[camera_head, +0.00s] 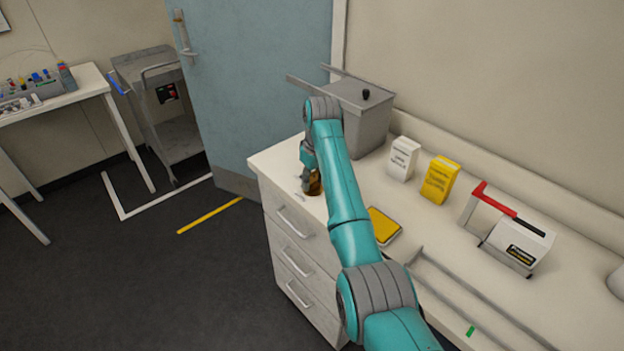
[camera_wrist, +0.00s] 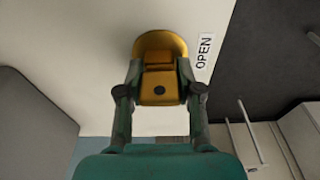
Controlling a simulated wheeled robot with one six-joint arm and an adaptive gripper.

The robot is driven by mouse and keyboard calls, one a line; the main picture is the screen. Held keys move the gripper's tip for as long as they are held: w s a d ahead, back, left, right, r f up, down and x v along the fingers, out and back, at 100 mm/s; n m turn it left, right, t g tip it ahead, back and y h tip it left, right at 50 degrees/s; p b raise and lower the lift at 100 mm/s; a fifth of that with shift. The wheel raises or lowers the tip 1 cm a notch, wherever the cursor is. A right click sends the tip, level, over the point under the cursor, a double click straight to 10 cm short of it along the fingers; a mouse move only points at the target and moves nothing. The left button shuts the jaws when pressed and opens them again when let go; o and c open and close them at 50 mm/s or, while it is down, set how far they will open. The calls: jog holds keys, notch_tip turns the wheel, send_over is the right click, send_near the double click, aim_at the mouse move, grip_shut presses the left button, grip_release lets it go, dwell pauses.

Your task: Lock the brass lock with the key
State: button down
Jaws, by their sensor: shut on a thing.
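The brass lock (camera_head: 314,184) stands on the white counter near its left end, below my gripper (camera_head: 308,166). In the wrist view the rounded golden lock (camera_wrist: 160,42) is just beyond the fingertips. My gripper (camera_wrist: 160,88) is shut on a brass piece with a dark round spot, which looks to be the key (camera_wrist: 159,98). The key lines up with the lock and appears to touch it; how deep it sits is hidden.
A grey lidded bin (camera_head: 367,122) stands close behind my arm. A white box (camera_head: 403,158), a yellow box (camera_head: 440,180), a yellow-topped pad (camera_head: 383,226) and a red-handled device (camera_head: 515,240) are farther right. The counter's left edge is near the lock.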

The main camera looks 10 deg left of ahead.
jog(key=shift+s+f, duration=0.1)
jog(key=shift+f, duration=0.25)
jog(key=n, duration=0.4)
jog(key=shift+s+f+n+g, duration=0.1)
jog(key=shift+n+g, duration=0.3)
